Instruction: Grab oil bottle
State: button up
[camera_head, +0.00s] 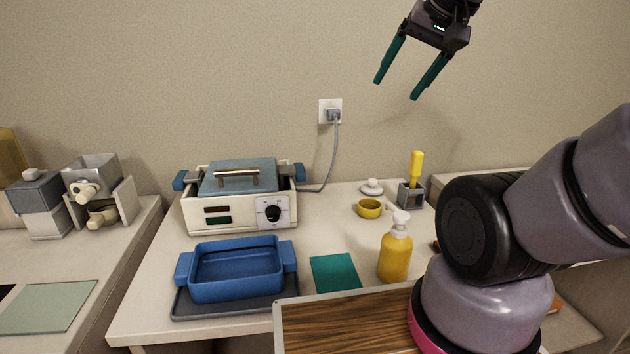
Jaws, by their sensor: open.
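The oil bottle (395,255) is yellow with a white pump top. It stands upright on the pale table, right of a teal mat, with my arm just to its right. My gripper (395,90) is raised high in front of the wall, above the table. Its two green fingers are apart, with nothing between them, and it is well above the bottle and clear of it.
A wax warmer (238,196) with a lid stands at the back left, its cord running to a wall outlet (331,111). A blue tray (236,270) sits in front. A yellow bowl (369,209) and a grey holder (411,194) with a yellow-handled tool stand behind the bottle.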

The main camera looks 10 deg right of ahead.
aim_at(396, 251)
jog(key=k, duration=0.25)
jog(key=k+z, duration=0.2)
jog(key=z, duration=0.3)
jog(key=k+l+z, duration=0.1)
jog(key=z, duration=0.35)
jog(key=k+j+z, duration=0.25)
jog(key=j+z, duration=0.15)
jog(key=j, duration=0.15)
jog(key=k+j+z, duration=0.4)
jog(key=k+j, duration=0.1)
jog(key=j, duration=0.15)
jog(key=k+j, duration=0.1)
jog(key=j, duration=0.1)
